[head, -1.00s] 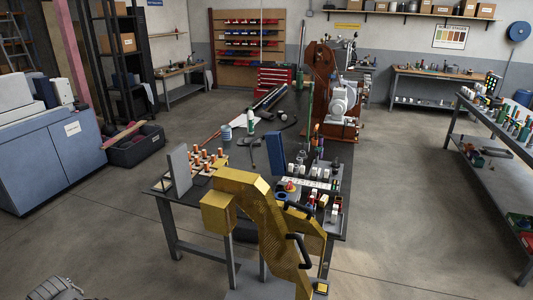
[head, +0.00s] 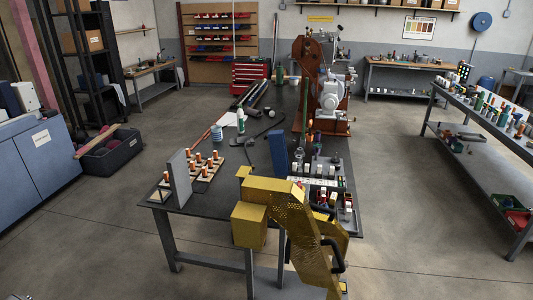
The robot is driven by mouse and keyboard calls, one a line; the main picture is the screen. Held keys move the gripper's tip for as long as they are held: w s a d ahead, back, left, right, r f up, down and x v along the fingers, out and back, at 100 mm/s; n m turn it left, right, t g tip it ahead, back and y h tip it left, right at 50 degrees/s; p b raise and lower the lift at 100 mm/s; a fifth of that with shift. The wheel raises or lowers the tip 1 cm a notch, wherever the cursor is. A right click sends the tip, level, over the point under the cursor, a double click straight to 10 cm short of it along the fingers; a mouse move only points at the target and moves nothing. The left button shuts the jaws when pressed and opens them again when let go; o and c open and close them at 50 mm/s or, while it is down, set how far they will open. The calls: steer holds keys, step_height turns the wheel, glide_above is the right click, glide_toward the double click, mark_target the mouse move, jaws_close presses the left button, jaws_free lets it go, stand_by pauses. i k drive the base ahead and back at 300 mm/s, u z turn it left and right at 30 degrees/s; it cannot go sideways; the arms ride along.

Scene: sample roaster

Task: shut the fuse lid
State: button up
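Two panels stand upright on the dark workbench (head: 218,199), both open-standing like raised lids. A grey panel (head: 180,179) stands at the left end of a pale board (head: 203,184) with several orange-topped pegs. A blue panel (head: 278,155) stands at the left edge of a grey unit (head: 344,166) crowded with small coloured parts. I cannot tell for certain which panel is the fuse lid. My yellow perforated arm rises in front of the bench and covers part of its near edge. My gripper's fingers do not show.
A side bench (head: 480,145) is at right. The floor between is clear.

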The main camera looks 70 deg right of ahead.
mark_target(276, 138)
steer(key=u, duration=0.05)
steer(key=i, duration=1.95)
steer(key=z, duration=3.1)
